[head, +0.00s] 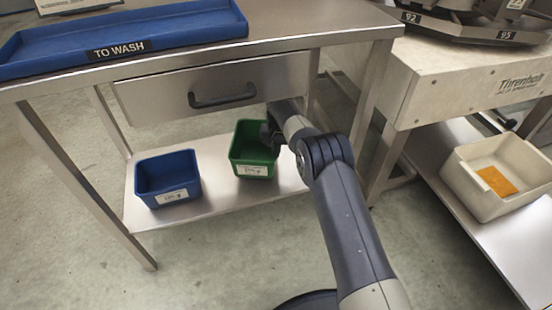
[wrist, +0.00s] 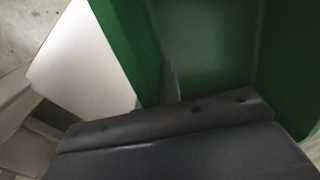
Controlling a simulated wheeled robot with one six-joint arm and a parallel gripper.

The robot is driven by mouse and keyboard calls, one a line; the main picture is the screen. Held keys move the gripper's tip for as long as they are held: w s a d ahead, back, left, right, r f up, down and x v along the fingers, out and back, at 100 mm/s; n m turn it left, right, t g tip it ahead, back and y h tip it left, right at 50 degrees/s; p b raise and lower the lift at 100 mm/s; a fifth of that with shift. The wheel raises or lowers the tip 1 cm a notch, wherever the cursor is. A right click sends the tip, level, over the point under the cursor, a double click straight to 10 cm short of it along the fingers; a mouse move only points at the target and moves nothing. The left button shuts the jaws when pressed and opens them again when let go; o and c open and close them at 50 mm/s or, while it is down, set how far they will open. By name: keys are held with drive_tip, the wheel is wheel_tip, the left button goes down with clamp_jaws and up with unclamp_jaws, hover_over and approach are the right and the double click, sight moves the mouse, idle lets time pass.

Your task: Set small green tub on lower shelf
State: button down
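The small green tub (head: 252,157) is upright at the lower shelf (head: 215,196), right of a blue tub, with a white label on its front. I cannot tell whether its base rests fully on the shelf. My gripper (head: 268,134) is at the tub's right rim, below the drawer. In the wrist view one dark finger (wrist: 170,82) is inside the tub (wrist: 215,50), close along its wall. The other finger is hidden, so the grip on the wall cannot be made out.
The blue tub (head: 168,179) stands left on the same shelf. A drawer (head: 215,85) and table top hang above, with a blue "TO WASH" tray (head: 180,28) on top. Table legs flank the shelf. A beige tub (head: 482,200) sits on another shelf at right.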

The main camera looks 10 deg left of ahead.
wheel_tip(320, 180, down, 3)
drive_tip(key=shift+f+b, duration=0.15)
drive_tip(key=shift+b, duration=0.45)
drive_tip(key=shift+f, duration=0.2)
drive_tip(key=c, duration=1.6)
unclamp_jaws()
drive_tip(key=shift+r, duration=0.15)
drive_tip(key=r+p, duration=0.1)
drive_tip(key=r, duration=0.1)
drive_tip(key=r+p, duration=0.1)
drive_tip(key=r, duration=0.2)
drive_tip(key=r+p, duration=0.1)
drive_tip(key=r, duration=0.1)
drive_tip(key=shift+d+r, duration=0.25)
